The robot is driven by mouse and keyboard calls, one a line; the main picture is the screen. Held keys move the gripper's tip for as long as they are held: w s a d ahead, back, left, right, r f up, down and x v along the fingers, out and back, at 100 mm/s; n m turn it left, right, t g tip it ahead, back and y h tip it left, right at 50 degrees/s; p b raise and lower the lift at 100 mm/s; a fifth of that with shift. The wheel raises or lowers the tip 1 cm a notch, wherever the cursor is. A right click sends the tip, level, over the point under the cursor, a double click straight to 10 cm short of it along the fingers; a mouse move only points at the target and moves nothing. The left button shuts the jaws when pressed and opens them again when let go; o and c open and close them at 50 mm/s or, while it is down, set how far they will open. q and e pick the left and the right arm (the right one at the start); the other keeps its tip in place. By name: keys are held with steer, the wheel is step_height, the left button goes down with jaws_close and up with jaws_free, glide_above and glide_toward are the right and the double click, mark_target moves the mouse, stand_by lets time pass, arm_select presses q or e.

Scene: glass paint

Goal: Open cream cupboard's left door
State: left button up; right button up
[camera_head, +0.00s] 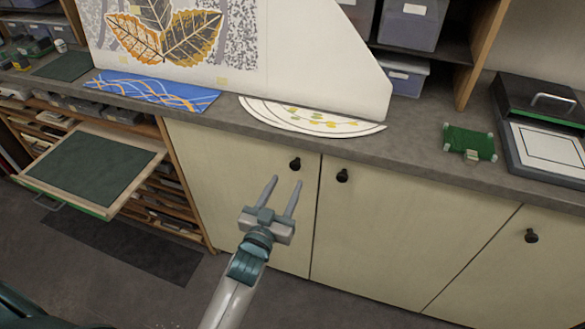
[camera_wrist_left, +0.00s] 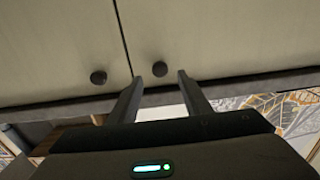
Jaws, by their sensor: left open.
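The cream cupboard's left door (camera_head: 220,165) is shut, flush with the door to its right. Its round black knob (camera_head: 295,164) sits near the top right corner. My left gripper (camera_head: 286,181) is open and empty in front of this door, its fingers pointing toward the knob. In the left wrist view, which is turned over, the same knob (camera_wrist_left: 159,68) appears between the two fingertips (camera_wrist_left: 160,77), with no contact visible. How far the tips are from the knob I cannot tell. My right gripper is not in view.
The neighbouring door (camera_head: 400,230) has its own black knob (camera_head: 342,175) close by, also seen in the wrist view (camera_wrist_left: 98,77). The grey countertop (camera_head: 410,150) overhangs above. At left a drawer tray (camera_head: 153,152) juts out from the shelves.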

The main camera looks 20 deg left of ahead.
mark_target(294, 168)
arm_select(q)
steer(key=w+p, duration=0.1)
steer(key=w, duration=0.4)
steer(key=shift+w+d, duration=0.1)
steer(key=shift+w, duration=0.65)
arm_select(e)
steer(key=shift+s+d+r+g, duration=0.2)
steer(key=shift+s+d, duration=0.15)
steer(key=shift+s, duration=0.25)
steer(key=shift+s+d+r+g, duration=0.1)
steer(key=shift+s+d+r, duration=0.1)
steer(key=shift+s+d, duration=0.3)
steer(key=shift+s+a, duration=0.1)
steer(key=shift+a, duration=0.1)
arm_select(q)
jaws_close()
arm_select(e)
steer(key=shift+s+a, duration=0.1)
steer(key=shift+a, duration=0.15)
